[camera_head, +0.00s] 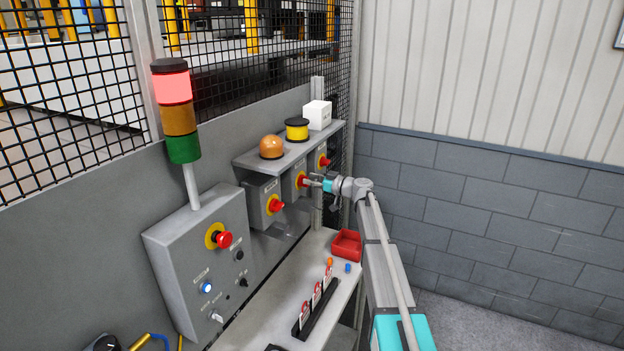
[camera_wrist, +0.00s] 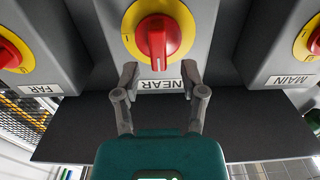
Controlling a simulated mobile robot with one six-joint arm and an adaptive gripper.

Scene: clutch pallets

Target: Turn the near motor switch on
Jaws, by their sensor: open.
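The near motor switch (camera_wrist: 157,36) is a red rotary knob on a yellow disc, in the middle of the wrist view. Its handle stands vertical in that picture, with a white mark at the lower end. Its NEAR label (camera_wrist: 162,85) appears upside down. In the head view the near switch (camera_head: 301,181) is on the middle grey box. My gripper (camera_wrist: 160,76) is open, its fingertips apart just below the knob in the wrist view, one on each side, with nothing between them. In the head view my gripper (camera_head: 313,184) points at the middle box, close to the knob.
The FAR switch (camera_wrist: 10,53) and MAIN switch (camera_wrist: 314,42) flank it. A shelf (camera_head: 290,150) above carries an orange dome, a yellow-black beacon and a white box. Below are a bench with a red bin (camera_head: 346,245) and a tagged rack. A control panel (camera_head: 205,255) stands left.

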